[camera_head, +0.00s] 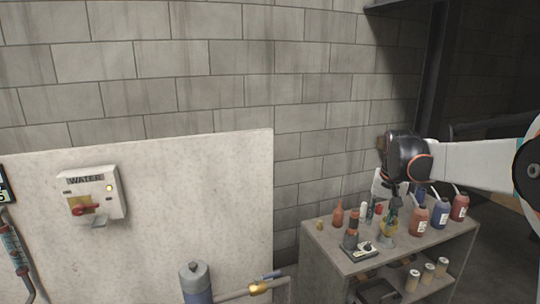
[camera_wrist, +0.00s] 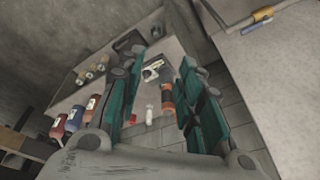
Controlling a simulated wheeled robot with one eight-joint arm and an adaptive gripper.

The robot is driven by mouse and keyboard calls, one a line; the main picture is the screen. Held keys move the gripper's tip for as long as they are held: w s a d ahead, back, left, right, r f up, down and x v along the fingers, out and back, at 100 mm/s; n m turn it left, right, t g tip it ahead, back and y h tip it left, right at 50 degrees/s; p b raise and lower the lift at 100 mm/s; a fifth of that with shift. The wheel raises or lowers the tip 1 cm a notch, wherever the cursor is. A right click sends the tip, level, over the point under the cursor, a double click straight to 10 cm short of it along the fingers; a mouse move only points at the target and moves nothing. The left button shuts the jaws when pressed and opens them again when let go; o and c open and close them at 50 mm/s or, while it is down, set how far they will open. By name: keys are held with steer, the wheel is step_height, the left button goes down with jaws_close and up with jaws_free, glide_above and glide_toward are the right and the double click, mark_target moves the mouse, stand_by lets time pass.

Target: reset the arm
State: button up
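My arm reaches in from the right edge in the camera_head view, and my gripper (camera_head: 383,212) hangs down over a small grey table (camera_head: 345,268) crowded with bottles. In the camera_wrist view my gripper (camera_wrist: 162,78) has its two teal-padded fingers well apart, with nothing held between them. Through the gap I see a dark bottle with an orange band (camera_wrist: 167,92), a small white bottle (camera_wrist: 149,115) and part of the tabletop. In the camera_head view the fingers partly hide what stands behind them, and I cannot tell how close the fingertips are to the yellow-based item (camera_head: 388,240).
Red and blue bottles with spouts (camera_head: 439,218) stand right of my gripper. A reddish bottle (camera_head: 338,214) stands to its left. Cans (camera_head: 412,281) sit on the lower shelf. A pale panel (camera_head: 200,215) carries a WATER switch box (camera_head: 91,198); a pipe (camera_head: 258,288) runs at its lower right.

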steer(key=s+a+r+n+t, duration=0.1)
steer(key=s+a+r, duration=0.25)
steer(key=s, duration=0.55)
steer(key=s+a+r+n+t, duration=0.15)
steer(key=s+a, duration=0.25)
steer(key=s, duration=0.5)
steer(key=s+a+f+n+t, duration=0.1)
steer(key=s+a+f, duration=0.1)
steer(key=s, duration=0.5)
steer(key=s+a+f+n+t, duration=0.1)
steer(key=s+a+f, duration=0.1)
steer(key=s+f, duration=0.2)
steer(key=s, duration=0.3)
steer(key=shift+s+a+n, duration=0.3)
steer(key=shift+n, duration=0.05)
